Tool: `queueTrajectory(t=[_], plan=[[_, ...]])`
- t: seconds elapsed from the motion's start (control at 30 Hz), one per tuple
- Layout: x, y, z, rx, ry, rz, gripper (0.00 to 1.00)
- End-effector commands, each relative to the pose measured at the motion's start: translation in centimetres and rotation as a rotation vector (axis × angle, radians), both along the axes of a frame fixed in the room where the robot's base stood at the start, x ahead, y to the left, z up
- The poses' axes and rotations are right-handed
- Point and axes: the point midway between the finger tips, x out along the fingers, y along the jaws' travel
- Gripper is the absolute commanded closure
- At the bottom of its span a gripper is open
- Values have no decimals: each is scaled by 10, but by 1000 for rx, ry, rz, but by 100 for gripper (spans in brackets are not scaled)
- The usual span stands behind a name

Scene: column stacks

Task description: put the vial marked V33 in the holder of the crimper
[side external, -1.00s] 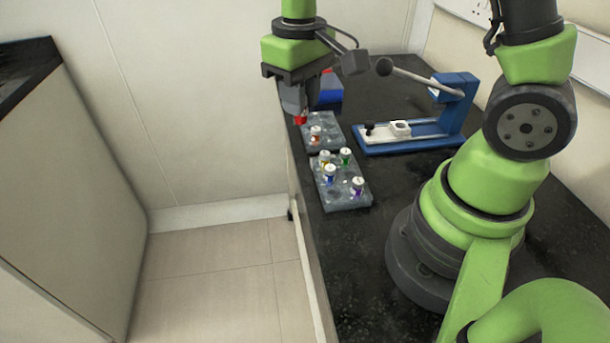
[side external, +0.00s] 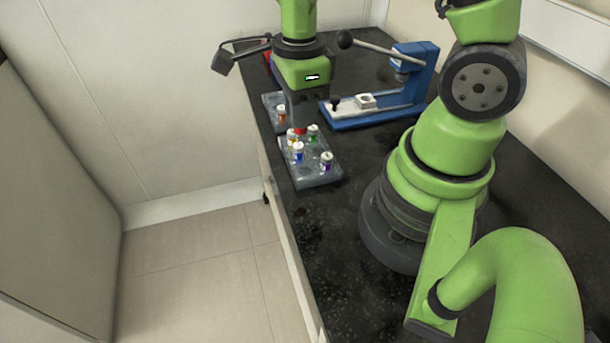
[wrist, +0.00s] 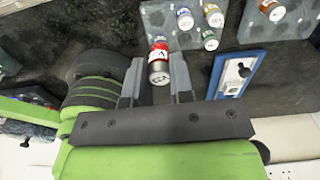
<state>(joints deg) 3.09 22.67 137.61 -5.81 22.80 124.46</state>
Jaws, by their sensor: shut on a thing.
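My gripper (side external: 299,124) points down above the back part of the near grey rack. In the wrist view my gripper (wrist: 157,88) is shut on a vial (wrist: 159,62) with a red band and a white label; I cannot read its full mark. Only its red part (side external: 299,130) shows in the side view. The blue crimper (side external: 412,75) stands right of the gripper, with its lever raised to the left. Its white holder (side external: 366,101) sits on the base and looks empty. The crimper base also shows in the wrist view (wrist: 225,62).
The near rack (side external: 318,177) holds orange, blue (side external: 298,152), green (side external: 313,133) and purple (side external: 326,162) vials. A farther rack (side external: 270,101) holds an orange-banded vial (side external: 281,113). The dark bench is clear in front of the near rack.

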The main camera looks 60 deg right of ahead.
Motion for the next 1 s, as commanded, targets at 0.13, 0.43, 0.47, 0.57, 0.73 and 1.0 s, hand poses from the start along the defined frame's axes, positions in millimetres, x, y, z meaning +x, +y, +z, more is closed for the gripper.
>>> queueTrajectory(t=[0.13,0.43,0.47,0.57,0.73,1.0], plan=[[-6,-1,-3,0,1,-190,100],[-8,-1,-4,0,0,-295,100],[-8,-1,-4,0,0,-294,100],[-8,-1,-4,0,0,-293,100],[-9,-1,-17,-1,8,-293,100],[-10,-1,-55,-1,6,-291,100]])
